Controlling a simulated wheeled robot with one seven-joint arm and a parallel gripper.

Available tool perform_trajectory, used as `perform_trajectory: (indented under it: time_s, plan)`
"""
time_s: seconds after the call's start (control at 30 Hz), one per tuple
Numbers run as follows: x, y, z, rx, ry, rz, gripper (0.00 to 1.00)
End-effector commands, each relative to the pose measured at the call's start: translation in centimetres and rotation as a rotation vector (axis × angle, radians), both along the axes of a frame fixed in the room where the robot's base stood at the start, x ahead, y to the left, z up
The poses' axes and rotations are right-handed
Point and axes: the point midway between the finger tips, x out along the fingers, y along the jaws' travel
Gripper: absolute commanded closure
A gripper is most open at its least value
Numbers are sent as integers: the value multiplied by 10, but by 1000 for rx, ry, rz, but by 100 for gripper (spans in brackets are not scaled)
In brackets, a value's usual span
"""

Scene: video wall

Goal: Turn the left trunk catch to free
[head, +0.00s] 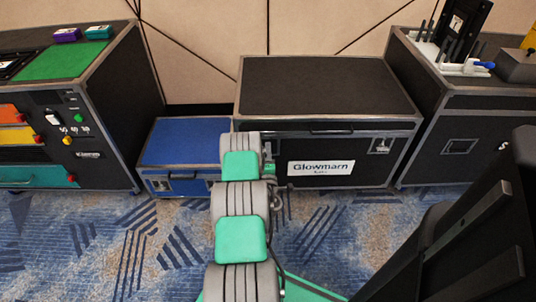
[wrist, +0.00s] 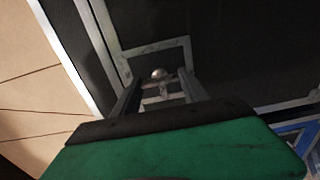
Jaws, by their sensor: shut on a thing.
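The black trunk (head: 325,88) with the white "Glowmarn" label stands ahead in the head view, its lid down. Its right catch (head: 380,146) is in plain view on the front. The left catch is hidden behind my arm in the head view. In the wrist view a metal catch (wrist: 158,73) with a rounded knob sits in a pale recessed plate on the trunk's dark face (wrist: 240,50). My gripper (wrist: 158,86) has one finger on each side of this catch and is shut on it. The catch's exact angle is hard to tell.
A low blue case (head: 185,143) stands directly left of the trunk. A black cabinet with coloured drawers (head: 70,115) is at far left, and another black case (head: 455,130) stands at right. A dark panel (head: 460,240) fills the lower right. Patterned carpet (head: 130,240) lies in front.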

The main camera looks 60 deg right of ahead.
Motion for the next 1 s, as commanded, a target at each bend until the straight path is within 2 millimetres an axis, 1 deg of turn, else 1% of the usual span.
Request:
perform_trajectory:
  time_s: [0.5, 0.53, 0.77, 1.0]
  plan:
    - [0, 0, 1, -10, 18, 0, 90]
    - [0, 0, 1, -10, 18, 0, 47]
    - [0, 0, 0, -10, 16, 0, 28]
    - [-1, 0, 0, -9, 17, -1, 27]
